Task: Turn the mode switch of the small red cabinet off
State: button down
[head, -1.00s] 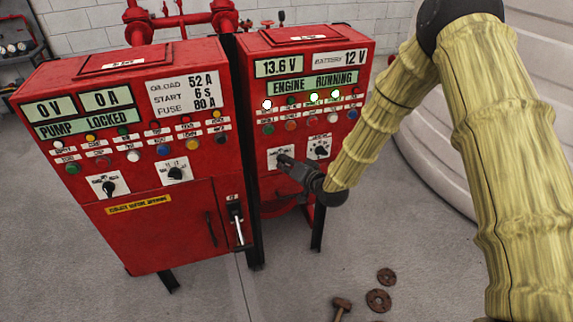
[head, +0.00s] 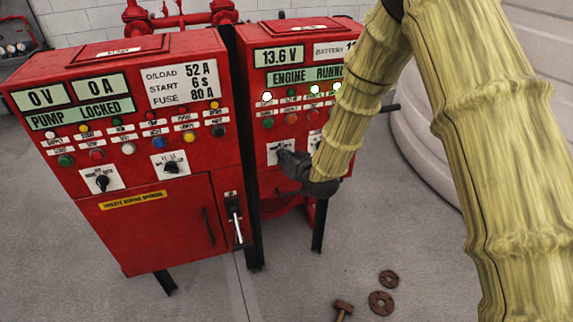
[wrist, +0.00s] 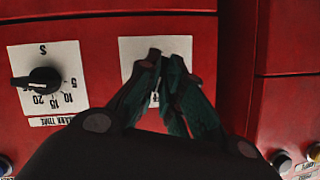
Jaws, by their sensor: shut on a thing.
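The small red cabinet (head: 262,185) stands on the right in the head view, with a 13.6 V display and an "ENGINE RUNNING" display. My gripper (head: 284,157) is at its lower left white switch plate (head: 273,148). In the wrist view, the same plate (wrist: 182,46) is at the centre, and my gripper (wrist: 163,62) has its fingertips close together in front of it. My gripper is shut on the mode switch knob. The fingers hide the knob and most of its markings, so its position cannot be told.
A black time knob (wrist: 40,82) sits beside the plate in the wrist view. A larger red cabinet (head: 160,230) with "PUMP LOCKED" stands close on the left. A hammer (head: 343,308) and two rusty wheels (head: 381,302) lie on the floor.

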jog(key=shift+a+n+h+b, duration=0.15)
jog(key=shift+n+h+b, duration=0.55)
jog(key=shift+n+b, duration=0.4)
jog(key=shift+r, duration=0.1)
jog(key=c, duration=1.6)
grip_release()
jog(key=shift+o, duration=0.2)
jog(key=shift+w, duration=0.1)
jog(key=v, duration=1.2)
jog(key=shift+f, duration=0.25)
